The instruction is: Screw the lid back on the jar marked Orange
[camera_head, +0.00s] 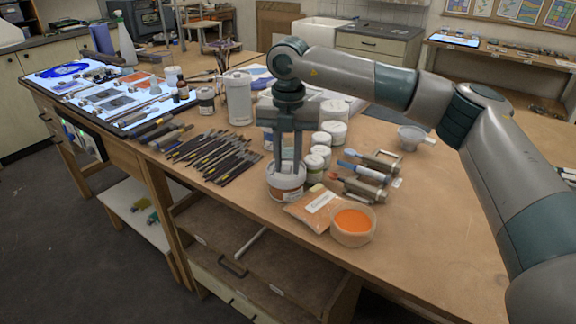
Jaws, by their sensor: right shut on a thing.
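My right gripper (287,170) comes down from above at the front of the table. Its fingers are shut at the top of a white jar with an orange-brown band (286,190). They seem to be shut on the white lid at the jar's mouth. The jar stands upright on the table. Its writing is too small to read, and the fingers partly hide the lid. I cannot tell whether the lid is seated or just above the rim. My left gripper is not in view.
A bag of orange powder (312,208) and a bowl of orange powder (352,224) lie close right of the jar. White jars (334,131) stand behind it. Rollers (366,172) lie to the right, dark strips (215,154) to the left.

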